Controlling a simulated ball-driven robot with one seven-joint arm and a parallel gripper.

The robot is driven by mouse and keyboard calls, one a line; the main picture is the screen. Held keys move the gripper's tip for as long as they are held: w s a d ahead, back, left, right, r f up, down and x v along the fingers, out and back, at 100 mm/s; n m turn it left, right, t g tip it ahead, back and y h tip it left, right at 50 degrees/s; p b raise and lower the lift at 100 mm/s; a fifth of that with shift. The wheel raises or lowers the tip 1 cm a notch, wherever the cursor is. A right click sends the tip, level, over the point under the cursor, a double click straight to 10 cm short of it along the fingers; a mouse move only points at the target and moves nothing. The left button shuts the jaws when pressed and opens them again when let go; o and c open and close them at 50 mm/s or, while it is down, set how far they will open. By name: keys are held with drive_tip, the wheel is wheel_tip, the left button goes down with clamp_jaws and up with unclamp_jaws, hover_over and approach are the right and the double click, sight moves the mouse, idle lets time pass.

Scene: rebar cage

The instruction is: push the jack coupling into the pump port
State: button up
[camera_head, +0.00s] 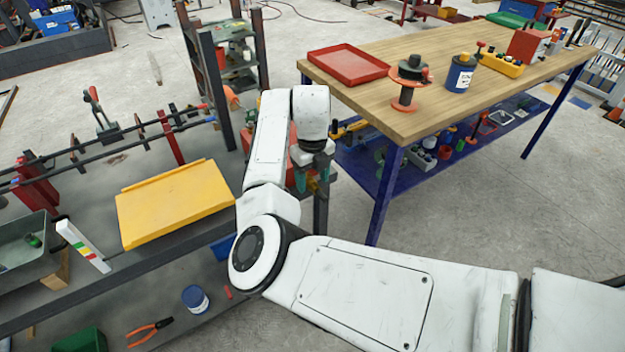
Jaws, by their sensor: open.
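My gripper (318,162) hangs at the end of my white arm, over the right end of the grey bench. It is small and dark here, and its fingers are hard to make out. Small teal and red parts (301,180) show just below and beside it; I cannot tell whether it touches them. I cannot pick out the jack coupling or the pump port for sure. My arm hides part of the bench end.
The grey bench holds a yellow tray (175,204), dark bars on red supports (38,190) and a grey bin (25,250). A wooden table (440,95) at the right carries a red tray (347,65), an orange-flanged spool (407,85) and a blue can (460,75).

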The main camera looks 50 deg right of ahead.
sight(313, 181)
wheel_tip(313, 181, up, 10)
drive_tip(key=shift+f, duration=0.15)
idle(0.7)
drive_tip(key=s+d+f+n+h, duration=0.2)
drive_tip(key=s+f+n, duration=0.35)
drive_tip(key=n, duration=0.35)
drive_tip(key=s+d+f+n+h, duration=0.25)
drive_tip(key=s+f+n, duration=0.25)
drive_tip(key=s+n, duration=0.3)
drive_tip(key=s+a+f+n+y, duration=0.1)
drive_tip(key=s+a+f+n, duration=0.2)
drive_tip(key=s+a+n, duration=0.2)
drive_tip(key=s+a+f+n+y, duration=0.2)
drive_tip(key=s+a+f+n, duration=0.1)
drive_tip(key=s+a+n, duration=0.3)
drive_tip(key=s+a+f+n+t+y, duration=0.1)
drive_tip(key=s+a+f+n, duration=0.3)
drive_tip(key=a+n, duration=0.5)
drive_tip(key=shift+s+a+n, duration=0.3)
drive_tip(key=shift+s+n, duration=0.5)
drive_tip(key=shift+n, duration=0.1)
drive_tip(key=shift+c, duration=0.4)
